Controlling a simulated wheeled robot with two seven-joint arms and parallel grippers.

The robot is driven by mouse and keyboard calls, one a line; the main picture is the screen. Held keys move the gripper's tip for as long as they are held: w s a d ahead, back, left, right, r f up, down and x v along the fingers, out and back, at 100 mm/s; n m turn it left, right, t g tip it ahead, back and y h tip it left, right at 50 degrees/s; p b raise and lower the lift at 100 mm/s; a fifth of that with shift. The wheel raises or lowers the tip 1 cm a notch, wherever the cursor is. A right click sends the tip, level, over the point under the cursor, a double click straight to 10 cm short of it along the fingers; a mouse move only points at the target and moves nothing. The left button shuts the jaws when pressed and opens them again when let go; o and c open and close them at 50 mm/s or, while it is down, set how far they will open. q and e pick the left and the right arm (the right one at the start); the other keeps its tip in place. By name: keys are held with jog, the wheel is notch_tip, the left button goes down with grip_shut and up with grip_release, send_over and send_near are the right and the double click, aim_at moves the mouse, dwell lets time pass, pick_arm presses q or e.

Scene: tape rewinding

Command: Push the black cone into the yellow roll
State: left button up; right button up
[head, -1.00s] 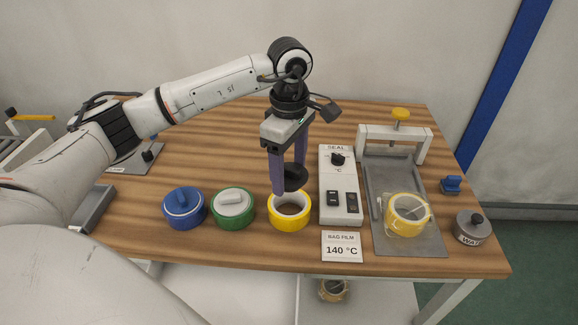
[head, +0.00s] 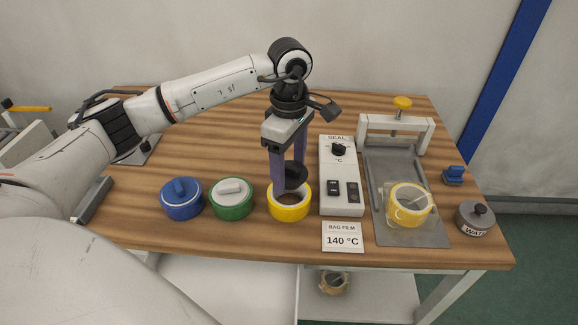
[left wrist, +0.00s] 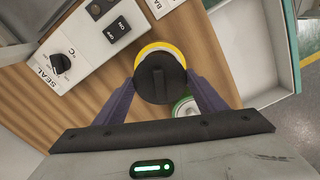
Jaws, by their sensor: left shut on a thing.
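The yellow roll (head: 289,212) stands on the table, its opening facing up. My left gripper (head: 288,180) points down over it and is shut on the black cone (head: 294,172). The cone is at the roll's opening, over its back part in the head view; how deep it sits I cannot tell. In the left wrist view, the round black top of the cone (left wrist: 160,82) with its raised bar lies between the fingertips (left wrist: 158,88). It covers most of the yellow roll (left wrist: 152,47), whose rim shows around it. My right gripper is not in view.
A green roll (head: 231,208) and a blue roll (head: 181,208) stand to the left. The white seal control box (head: 341,204) is close on the right. A bagged yellow roll (head: 408,220) lies on the grey sealer plate (head: 383,160). A 140 °C sign (head: 342,238) is in front.

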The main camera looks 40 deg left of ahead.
aim_at(289, 173)
pick_arm(q)
jog(key=shift+f, duration=0.1)
jog(key=shift+f+b, duration=1)
jog(key=shift+f, duration=0.2)
jog(key=shift+f, duration=0.25)
jog(key=shift+f+b, duration=0.65)
jog(key=shift+f, duration=0.2)
jog(key=shift+s+f+b, duration=0.1)
jog(key=shift+f+b, duration=0.15)
jog(key=shift+b, duration=0.1)
